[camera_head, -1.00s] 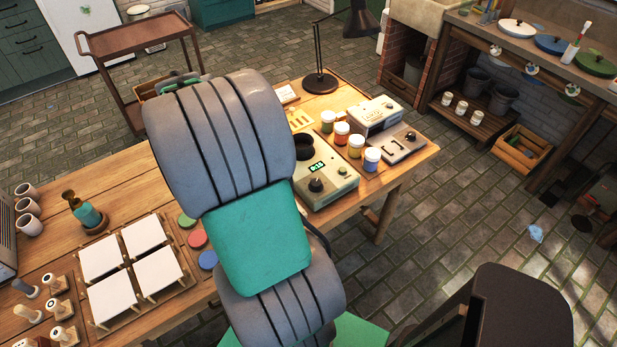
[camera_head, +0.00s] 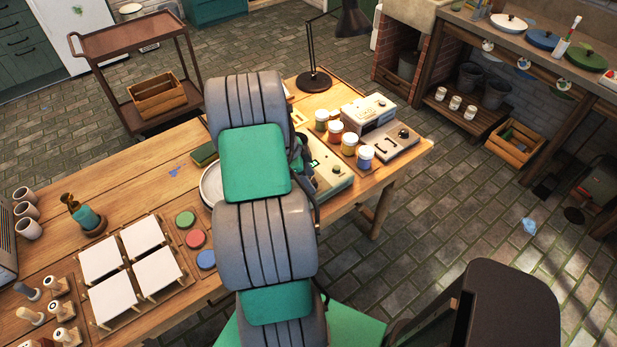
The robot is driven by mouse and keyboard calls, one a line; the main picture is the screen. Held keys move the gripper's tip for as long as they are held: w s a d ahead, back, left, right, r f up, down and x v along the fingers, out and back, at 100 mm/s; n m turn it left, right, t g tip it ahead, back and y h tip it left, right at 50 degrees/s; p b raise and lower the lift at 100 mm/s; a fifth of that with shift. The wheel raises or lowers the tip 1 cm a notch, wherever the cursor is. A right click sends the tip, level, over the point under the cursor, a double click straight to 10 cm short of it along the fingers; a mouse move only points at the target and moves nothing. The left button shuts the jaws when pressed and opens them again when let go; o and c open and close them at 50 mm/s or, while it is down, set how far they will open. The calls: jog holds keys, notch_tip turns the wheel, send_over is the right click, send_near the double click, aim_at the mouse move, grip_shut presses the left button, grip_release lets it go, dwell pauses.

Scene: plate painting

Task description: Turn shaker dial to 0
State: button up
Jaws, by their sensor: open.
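A cream device (camera_head: 337,183), which looks like the shaker, stands near the right end of the wooden table. My arm covers its left part, and its dial and most of its display are hidden. A small green button shows on its right side. My gripper (camera_head: 303,156) is mostly hidden behind my grey and green arm; only a small dark and green part shows at the device's left side. I cannot tell whether it touches the dial.
Several paint jars (camera_head: 350,143) stand in a row just behind the device. A second cream device (camera_head: 390,128) with a black knob is behind them. A black lamp (camera_head: 314,80) stands at the back. White tiles (camera_head: 158,276) and paint pads (camera_head: 195,238) lie to the left.

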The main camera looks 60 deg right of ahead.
grip_shut()
dwell(0.4)
